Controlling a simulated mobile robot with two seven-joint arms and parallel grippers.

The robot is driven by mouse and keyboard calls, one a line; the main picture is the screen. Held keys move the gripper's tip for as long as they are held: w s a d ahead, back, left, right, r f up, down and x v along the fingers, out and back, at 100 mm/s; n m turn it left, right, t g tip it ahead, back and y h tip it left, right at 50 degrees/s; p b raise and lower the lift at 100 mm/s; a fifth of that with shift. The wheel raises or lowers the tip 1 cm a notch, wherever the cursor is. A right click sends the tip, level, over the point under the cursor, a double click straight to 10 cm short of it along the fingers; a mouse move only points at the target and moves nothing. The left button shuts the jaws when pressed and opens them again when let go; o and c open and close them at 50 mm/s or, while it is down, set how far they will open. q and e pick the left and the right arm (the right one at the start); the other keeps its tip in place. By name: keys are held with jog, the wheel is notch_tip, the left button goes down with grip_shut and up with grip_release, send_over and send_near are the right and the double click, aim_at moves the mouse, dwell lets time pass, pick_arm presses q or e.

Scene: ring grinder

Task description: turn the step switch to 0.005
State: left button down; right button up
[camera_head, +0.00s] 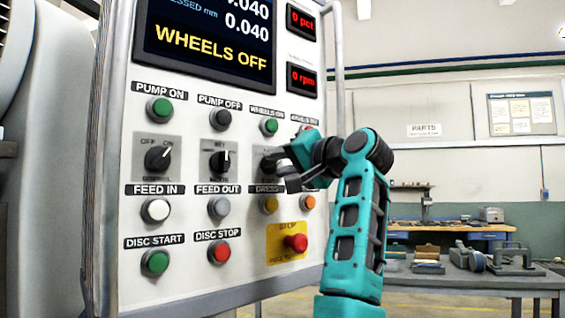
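The control panel (182,260) has a row of three rotary switches. The left one (158,159) and the middle one (222,160) are in plain view; the middle pointer stands about upright. The third, right-hand rotary switch (264,160) is largely covered by my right gripper (280,172), so its pointer and scale cannot be read. None of the visible small labels clearly reads 0.005. The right gripper's dark fingers are at the third switch's knob; whether they grip it or only surround it is hidden. My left gripper is not in view.
A display (209,39) reads WHEELS OFF. Push buttons surround the switches, including a white FEED IN button (155,210) and a red stop button (296,242) on a yellow plate below my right gripper. A workbench (470,275) stands behind at the right.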

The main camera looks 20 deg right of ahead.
grip_shut()
jog(key=shift+n, duration=0.4)
jog(key=n, duration=0.4)
jog(key=shift+r+n, duration=0.1)
jog(key=shift+n, duration=0.2)
jog(key=n, duration=0.4)
jog(key=shift+s+a, duration=0.1)
jog(key=shift+a, duration=0.05)
jog(key=shift+n, duration=0.3)
jog(key=shift+o, duration=0.5)
grip_release()
jog(key=shift+s, duration=0.1)
